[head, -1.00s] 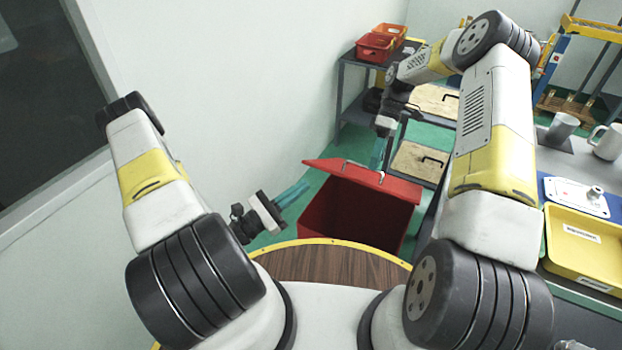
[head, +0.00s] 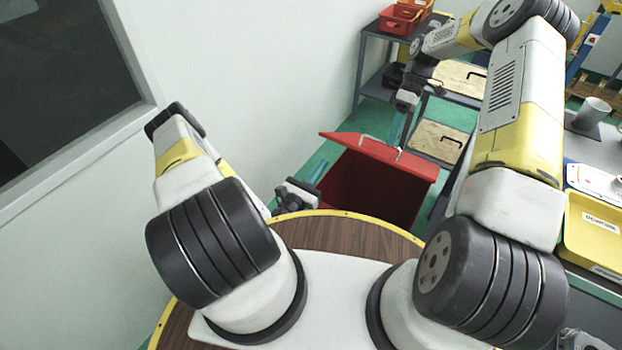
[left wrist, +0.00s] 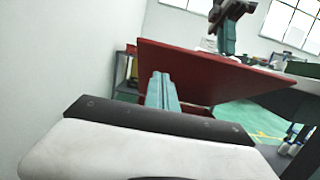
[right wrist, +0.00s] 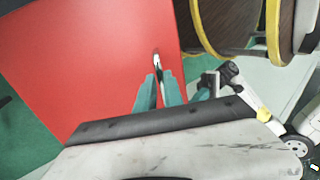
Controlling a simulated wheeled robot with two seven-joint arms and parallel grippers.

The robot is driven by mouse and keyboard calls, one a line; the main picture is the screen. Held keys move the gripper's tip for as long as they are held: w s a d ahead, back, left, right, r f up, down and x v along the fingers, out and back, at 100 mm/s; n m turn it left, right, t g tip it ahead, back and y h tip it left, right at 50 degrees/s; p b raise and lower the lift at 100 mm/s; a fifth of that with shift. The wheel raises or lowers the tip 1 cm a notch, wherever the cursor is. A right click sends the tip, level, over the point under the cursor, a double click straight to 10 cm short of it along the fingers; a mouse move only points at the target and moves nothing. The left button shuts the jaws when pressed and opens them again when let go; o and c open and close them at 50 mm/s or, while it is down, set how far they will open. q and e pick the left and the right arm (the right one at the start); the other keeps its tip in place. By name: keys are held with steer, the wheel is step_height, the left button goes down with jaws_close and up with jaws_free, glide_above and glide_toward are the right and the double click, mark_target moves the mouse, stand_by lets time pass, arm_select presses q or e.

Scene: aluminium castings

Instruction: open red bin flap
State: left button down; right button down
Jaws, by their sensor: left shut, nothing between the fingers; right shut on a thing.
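The red bin (head: 370,192) stands on the floor beyond my round base, and its dark inside shows below the raised, tilted flap (head: 362,149). My right gripper (head: 397,140) is shut on the flap's metal handle; in the right wrist view the fingers (right wrist: 158,92) close at the handle (right wrist: 157,62) on the red flap top (right wrist: 85,65). My left gripper (head: 319,172) is shut and empty at the bin's near left side. In the left wrist view its teal fingers (left wrist: 162,92) point toward the flap's underside (left wrist: 205,72); I cannot tell if they touch it.
A white wall is close on the left. A shelf with red-orange bins (head: 402,18) stands behind the red bin. Green floor shows around the bin.

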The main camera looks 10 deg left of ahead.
mark_target(334, 138)
steer(key=shift+w+d+f, duration=0.2)
steer(key=shift+w+d, duration=0.15)
arm_select(q)
steer(key=shift+w+d+r, duration=0.25)
steer(key=shift+w+r, duration=0.35)
steer(key=shift+w, duration=0.05)
steer(key=shift+w+d+r, duration=0.3)
steer(key=shift+w+r, duration=0.3)
steer(key=shift+w+d+r, duration=0.25)
steer(key=shift+w+r, duration=0.35)
steer(key=shift+w, duration=0.05)
steer(key=shift+r, duration=0.1)
steer(key=shift+w+d+r, duration=0.15)
steer(key=shift+w+r, duration=0.2)
steer(key=shift+r, duration=0.2)
steer(key=shift+w+d+r, duration=0.1)
steer(key=shift+w+r, duration=0.2)
steer(key=shift+r, duration=0.2)
arm_select(e)
steer(key=shift+f, duration=0.1)
arm_select(q)
steer(key=shift+w+f, duration=0.1)
arm_select(e)
steer(key=c, duration=1.5)
jaws_free()
steer(key=shift+a, duration=0.15)
